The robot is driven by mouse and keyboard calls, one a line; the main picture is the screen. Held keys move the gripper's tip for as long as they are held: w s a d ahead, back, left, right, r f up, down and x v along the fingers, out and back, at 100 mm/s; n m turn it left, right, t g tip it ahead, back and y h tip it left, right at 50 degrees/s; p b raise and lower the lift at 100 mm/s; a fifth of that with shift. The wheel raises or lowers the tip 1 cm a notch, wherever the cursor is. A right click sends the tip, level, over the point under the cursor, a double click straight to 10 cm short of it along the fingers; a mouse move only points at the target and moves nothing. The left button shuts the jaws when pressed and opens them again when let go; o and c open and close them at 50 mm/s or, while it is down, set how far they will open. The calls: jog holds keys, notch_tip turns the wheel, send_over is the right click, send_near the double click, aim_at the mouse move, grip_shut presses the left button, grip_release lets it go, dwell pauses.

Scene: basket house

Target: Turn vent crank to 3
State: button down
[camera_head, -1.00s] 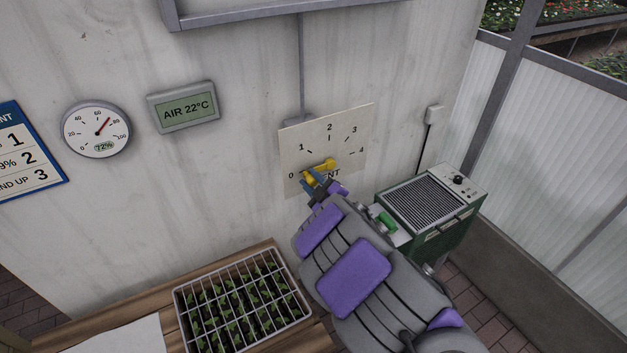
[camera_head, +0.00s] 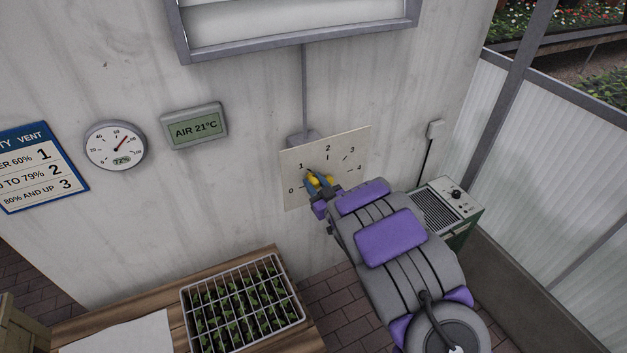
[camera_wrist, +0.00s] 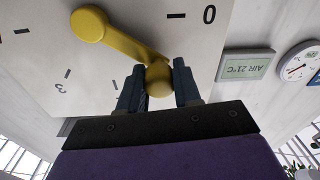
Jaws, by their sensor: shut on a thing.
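The yellow vent crank (camera_head: 326,181) is mounted on a pale dial plate (camera_head: 345,147) marked 0 to 4 on the wall. My gripper (camera_head: 314,184) is at the crank's handle end, left of the hub. The wrist view shows the dial upside down. There, the crank arm (camera_wrist: 125,42) runs from its round hub (camera_wrist: 88,24) to a knob (camera_wrist: 158,78) between my two fingers (camera_wrist: 158,88), which are shut on it. The crank points up-left, at about the 1 mark. The 1 numeral is hidden in the wrist view.
A vent chart (camera_head: 35,168) pairs 60% to 79% with 2, and 80% and up with 3. The round gauge (camera_head: 115,146) reads in the seventies. The display (camera_head: 194,127) reads AIR 21°C. A seedling tray (camera_head: 243,305) sits below; a heater (camera_head: 447,205) stands right.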

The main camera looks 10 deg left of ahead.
jog(key=d+r+m+p, duration=0.1)
jog(key=m+p, duration=0.1)
jog(key=w+r+m+p, duration=0.1)
jog(key=p, duration=0.1)
jog(key=shift+w+d+r+m, duration=0.1)
jog(key=shift+d+m, duration=0.3)
jog(key=m+p, duration=0.1)
jog(key=w+d+m+p, duration=0.1)
jog(key=m, duration=0.1)
jog(key=shift+d+r, duration=0.25)
jog(key=shift+r, duration=0.15)
jog(key=d+m+p, duration=0.1)
jog(key=w+d+m+p, duration=0.1)
jog(key=m, duration=0.1)
jog(key=m+p, duration=0.1)
jog(key=shift+w+d+r+m+t, duration=0.1)
jog(key=shift+w+d+m+t, duration=0.2)
jog(key=shift+w+d+m, duration=0.1)
jog(key=d+m, duration=0.1)
jog(key=w+m+p, duration=0.1)
jog(key=m, duration=0.1)
jog(key=d+f+m+h, duration=0.1)
jog(key=shift+w+d+f+m, duration=0.1)
jog(key=shift+w+d+m, duration=0.2)
jog(key=shift+w+d+f+m, duration=0.35)
jog(key=shift+d+f+m, duration=0.15)
jog(key=shift+m, duration=0.55)
jog(key=shift+w+d+f+m, duration=0.35)
jog(key=shift+f+m, duration=0.1)
jog(key=shift+m, duration=0.6)
